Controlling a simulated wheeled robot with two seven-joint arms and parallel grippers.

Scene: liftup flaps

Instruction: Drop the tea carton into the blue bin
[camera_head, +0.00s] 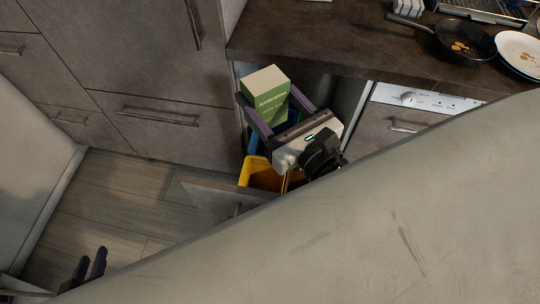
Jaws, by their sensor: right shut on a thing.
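The green and cream tea carton (268,97) is upright between the fingers of my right gripper (268,94), which is shut on it. The carton is above the pulled-out drawer under the counter. The blue bin (254,145) shows only in part, below the carton and behind the gripper; the gripper body hides most of it. I cannot tell if the carton is exactly over its opening. My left gripper (91,262) is at the lower left, over the floor, its two dark fingers apart and empty.
A yellow bin (262,174) stands in front of the blue one in the drawer (212,200). The counter (310,42) edge is close behind the carton. A pan (465,40) and plates (520,55) are at the upper right. A large pale surface covers the lower right.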

